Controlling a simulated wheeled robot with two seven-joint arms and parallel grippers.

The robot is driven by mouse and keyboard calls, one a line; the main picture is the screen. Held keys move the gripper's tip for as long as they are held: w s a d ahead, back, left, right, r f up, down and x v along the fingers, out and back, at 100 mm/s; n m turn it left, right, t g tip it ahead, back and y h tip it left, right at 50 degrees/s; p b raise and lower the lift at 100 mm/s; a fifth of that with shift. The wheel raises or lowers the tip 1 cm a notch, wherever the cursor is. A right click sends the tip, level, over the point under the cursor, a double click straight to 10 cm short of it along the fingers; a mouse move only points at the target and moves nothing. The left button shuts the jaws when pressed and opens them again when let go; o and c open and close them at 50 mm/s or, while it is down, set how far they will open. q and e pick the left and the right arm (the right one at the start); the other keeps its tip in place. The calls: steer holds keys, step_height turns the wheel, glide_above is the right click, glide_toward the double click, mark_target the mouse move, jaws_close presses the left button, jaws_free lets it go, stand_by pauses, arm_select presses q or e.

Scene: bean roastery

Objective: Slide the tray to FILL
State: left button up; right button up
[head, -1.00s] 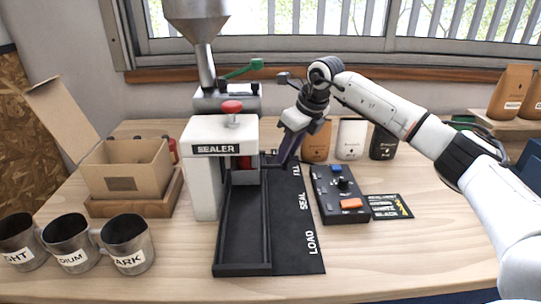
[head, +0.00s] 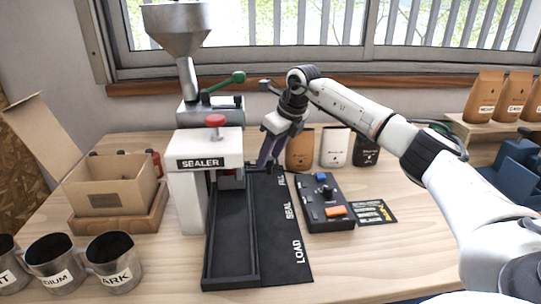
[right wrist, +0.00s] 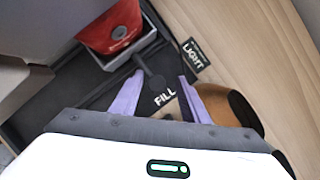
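The tray (right wrist: 118,61) is a small grey open box with a red pouch (right wrist: 112,30) in it. It sits at the far end of the dark track (head: 232,240), beside the FILL mark (right wrist: 165,97). A dark handle with a round end (right wrist: 155,83) sticks out from the tray. My right gripper (head: 264,162) is over the FILL end. In the right wrist view its purple fingers (right wrist: 161,78) stand apart, one on each side of the handle end. In the head view the white sealer (head: 205,160) mostly hides the tray. My left gripper is not seen.
A hopper (head: 180,30) with a green lever stands behind the sealer. A control box (head: 328,205) with buttons lies right of the track, with bags (head: 335,147) behind it. Several mugs (head: 113,262) and a cardboard box (head: 110,190) are at left.

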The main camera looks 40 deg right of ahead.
steer(key=shift+s, duration=0.1)
steer(key=v, duration=1)
steer(key=shift+r, duration=0.15)
stand_by(0.4)
